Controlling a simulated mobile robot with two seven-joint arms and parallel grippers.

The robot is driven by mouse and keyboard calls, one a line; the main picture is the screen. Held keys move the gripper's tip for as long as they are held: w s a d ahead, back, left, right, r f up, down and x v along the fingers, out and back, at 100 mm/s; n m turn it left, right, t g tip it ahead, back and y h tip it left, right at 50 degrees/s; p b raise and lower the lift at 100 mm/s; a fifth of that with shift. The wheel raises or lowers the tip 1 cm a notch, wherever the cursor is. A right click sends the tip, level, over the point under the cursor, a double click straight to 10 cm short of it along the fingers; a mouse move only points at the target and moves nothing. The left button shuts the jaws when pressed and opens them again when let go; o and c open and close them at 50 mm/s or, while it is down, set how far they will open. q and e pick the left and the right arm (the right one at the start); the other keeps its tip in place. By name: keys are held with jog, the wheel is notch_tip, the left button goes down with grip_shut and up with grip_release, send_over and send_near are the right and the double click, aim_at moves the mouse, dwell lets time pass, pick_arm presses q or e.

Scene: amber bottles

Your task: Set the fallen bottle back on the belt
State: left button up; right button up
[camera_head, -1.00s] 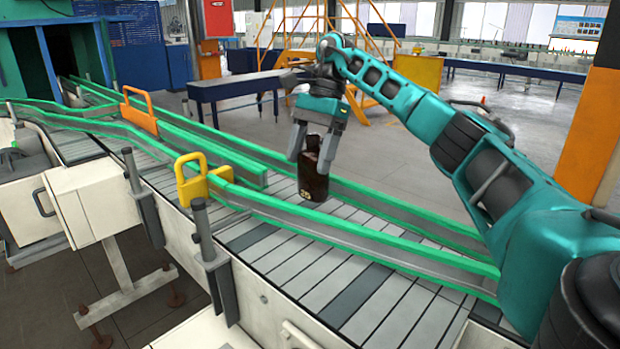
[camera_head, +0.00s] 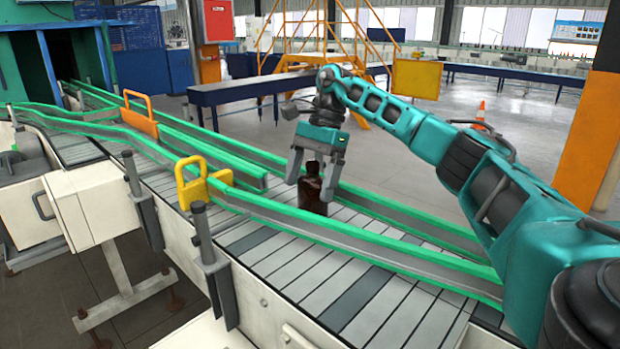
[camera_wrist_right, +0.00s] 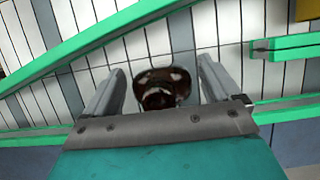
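The brown amber bottle (camera_head: 312,188) stands upright on the grey slatted belt (camera_head: 300,265), between the green-topped side rails. My right gripper (camera_head: 310,190) is above and around it, pointing down, with one finger on each side. In the right wrist view the bottle (camera_wrist_right: 161,88) is seen from above, neck toward the camera. The fingers of my right gripper (camera_wrist_right: 161,66) are spread there, with a gap on both sides of the bottle. The bottle's lower edge is partly hidden by the near rail in the head view. My left gripper is not in view.
The near green rail (camera_head: 330,226) and far green rail (camera_head: 400,218) flank the belt. A yellow bracket (camera_head: 192,182) and an orange bracket (camera_head: 139,115) stand at the rails on the left. The belt to the right of the bottle is clear.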

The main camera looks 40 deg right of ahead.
jog(key=shift+o, duration=0.5)
jog(key=shift+r, duration=0.15)
jog(key=p+v, duration=0.1)
jog(key=v, duration=0.7)
jog(key=shift+r, duration=0.1)
jog(key=shift+v, duration=1.9)
jog(key=shift+d, duration=0.1)
